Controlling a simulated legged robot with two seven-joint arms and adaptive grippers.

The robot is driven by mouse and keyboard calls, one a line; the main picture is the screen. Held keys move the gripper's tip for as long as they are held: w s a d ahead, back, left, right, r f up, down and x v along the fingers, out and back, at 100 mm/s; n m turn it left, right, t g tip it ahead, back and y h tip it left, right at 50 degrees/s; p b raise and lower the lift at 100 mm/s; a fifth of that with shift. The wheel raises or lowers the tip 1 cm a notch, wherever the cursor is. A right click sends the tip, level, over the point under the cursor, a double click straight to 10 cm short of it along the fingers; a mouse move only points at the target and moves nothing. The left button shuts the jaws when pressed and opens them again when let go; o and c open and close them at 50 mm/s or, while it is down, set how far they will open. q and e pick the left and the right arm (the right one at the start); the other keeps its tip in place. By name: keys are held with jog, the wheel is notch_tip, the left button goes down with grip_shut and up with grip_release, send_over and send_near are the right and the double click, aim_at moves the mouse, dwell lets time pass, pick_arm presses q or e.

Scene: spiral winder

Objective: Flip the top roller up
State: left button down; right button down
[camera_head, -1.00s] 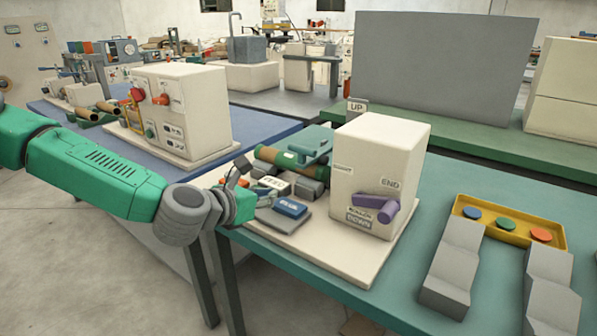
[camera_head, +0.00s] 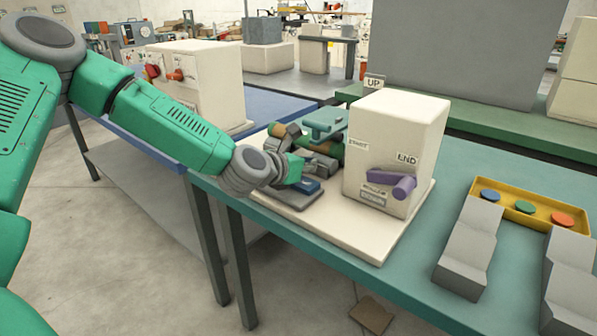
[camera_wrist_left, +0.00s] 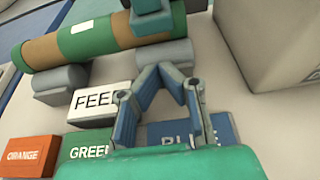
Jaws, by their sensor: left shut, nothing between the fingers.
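The winder is a cream box (camera_head: 395,150) on a cream base board. Beside it lies a green and brown roller (camera_wrist_left: 105,40), with a teal bracket (camera_head: 322,122) over it in the head view. Grey supports (camera_wrist_left: 60,84) sit under the roller in the wrist view. I cannot tell which part is the top roller. My left gripper (camera_head: 306,152) is low over the board, left of the box. In the wrist view its fingers (camera_wrist_left: 162,72) converge, shut and empty, just in front of the roller, near the FEED label (camera_wrist_left: 98,102). Contact cannot be told. My right gripper is out of view.
A purple lever (camera_head: 392,184) is on the box front, near END and DOWN labels. Orange (camera_wrist_left: 30,150) and blue (camera_head: 307,187) blocks sit near my gripper. A yellow tray (camera_head: 520,217) with coloured discs and grey stepped blocks (camera_head: 468,247) stand right on the teal table.

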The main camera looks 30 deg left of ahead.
pick_arm(q)
notch_tip(320, 180, up, 3)
jog(key=shift+s+r, duration=0.15)
jog(key=shift+r, duration=0.1)
dwell(0.3)
